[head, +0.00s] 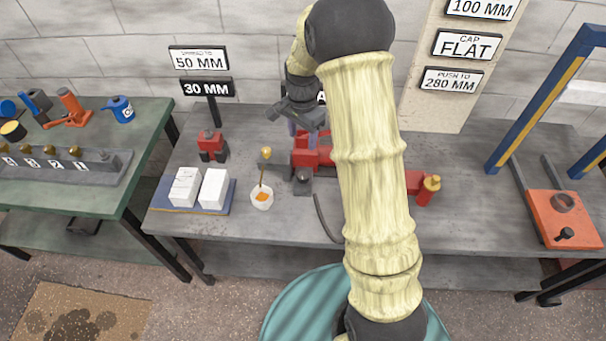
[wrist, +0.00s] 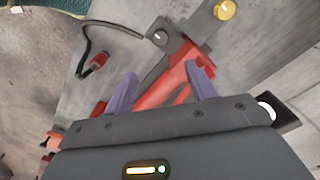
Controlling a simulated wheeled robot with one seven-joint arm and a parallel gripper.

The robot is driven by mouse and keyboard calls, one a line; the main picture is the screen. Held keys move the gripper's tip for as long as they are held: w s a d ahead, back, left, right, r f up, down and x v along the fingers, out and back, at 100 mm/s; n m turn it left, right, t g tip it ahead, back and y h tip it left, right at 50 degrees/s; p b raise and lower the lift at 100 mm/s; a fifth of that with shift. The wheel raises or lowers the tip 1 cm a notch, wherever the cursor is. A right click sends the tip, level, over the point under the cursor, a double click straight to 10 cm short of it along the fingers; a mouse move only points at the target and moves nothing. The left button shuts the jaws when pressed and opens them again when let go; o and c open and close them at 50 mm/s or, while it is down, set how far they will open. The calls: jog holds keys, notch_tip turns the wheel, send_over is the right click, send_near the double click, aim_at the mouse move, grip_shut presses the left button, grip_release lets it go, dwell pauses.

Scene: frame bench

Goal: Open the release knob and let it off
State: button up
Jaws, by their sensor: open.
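A red pump-like tool (head: 312,150) lies on the grey bench, partly hidden by my arm. It also shows in the wrist view (wrist: 182,72), below and between my fingers. A small round knob (head: 304,174) sits on a dark block at its near end; the wrist view shows this knob (wrist: 160,37) just beyond the fingertips. I cannot tell for certain that it is the release knob. My gripper (head: 304,131) is open above the red tool, with its purple fingers (wrist: 160,70) apart and nothing visibly held between them.
A dark hose (head: 325,220) curves along the bench front. A blue frame (head: 535,110) and an orange plate with a black knob (head: 565,234) are at right.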

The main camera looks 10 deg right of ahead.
aim_at(303, 176)
notch_tip(303, 176, down, 18)
jog(key=shift+w+r+p, duration=0.1)
jog(key=shift+r+p, duration=0.15)
jog(key=shift+p, duration=0.7)
jog(key=c, duration=1)
jog(key=shift+o, duration=0.2)
